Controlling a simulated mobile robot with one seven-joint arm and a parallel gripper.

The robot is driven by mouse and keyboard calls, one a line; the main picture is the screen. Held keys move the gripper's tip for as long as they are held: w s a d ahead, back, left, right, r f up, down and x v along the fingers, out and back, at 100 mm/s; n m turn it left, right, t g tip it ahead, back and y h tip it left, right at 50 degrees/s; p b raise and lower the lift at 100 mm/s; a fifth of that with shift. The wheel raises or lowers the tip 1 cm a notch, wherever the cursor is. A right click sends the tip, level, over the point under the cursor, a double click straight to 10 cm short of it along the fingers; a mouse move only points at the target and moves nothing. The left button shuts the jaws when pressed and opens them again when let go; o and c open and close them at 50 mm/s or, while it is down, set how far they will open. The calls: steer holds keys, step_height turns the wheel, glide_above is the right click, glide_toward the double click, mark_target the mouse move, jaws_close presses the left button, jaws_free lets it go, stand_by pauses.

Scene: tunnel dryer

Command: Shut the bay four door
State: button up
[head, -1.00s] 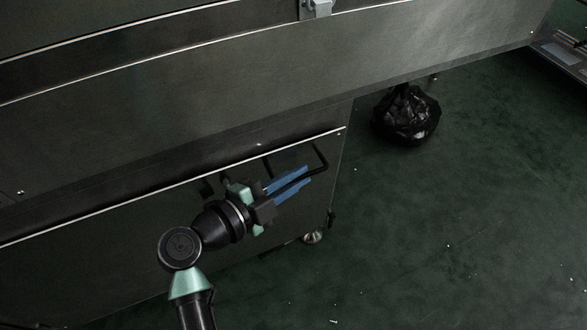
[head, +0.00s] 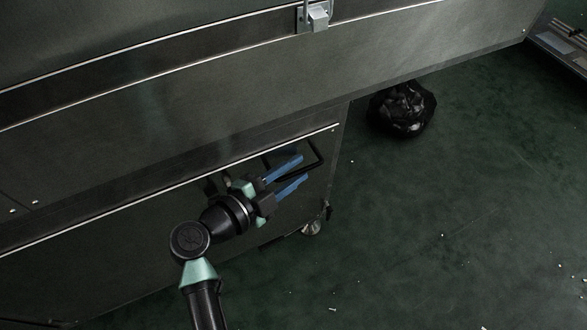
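A dark steel panel (head: 110,265) with a bright top edge fills the lower left of the head view. No label shows, so I cannot tell whether it is the bay four door. A black bar handle (head: 320,155) stands out near its right end. My gripper (head: 303,167) has two blue fingers, spread apart with a gap between them. The fingertips point right, close to the handle. I cannot tell whether they touch it or whether the bar lies between them. My wrist hides part of the panel.
The large steel dryer body (head: 250,110) overhangs the panel, with a metal latch (head: 318,17) at the top. A caster (head: 311,227) stands below the panel's right end. A black rubbish bag (head: 402,110) lies on the green floor (head: 460,220), which is mostly open at right.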

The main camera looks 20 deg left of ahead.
steer(key=shift+a+r, duration=0.35)
steer(key=shift+a, duration=0.2)
steer(key=p+v, duration=0.6)
steer(key=v, duration=0.6)
steer(key=shift+s+d+f, duration=0.3)
steer(key=shift+s+d, duration=0.05)
steer(key=shift+s, duration=0.1)
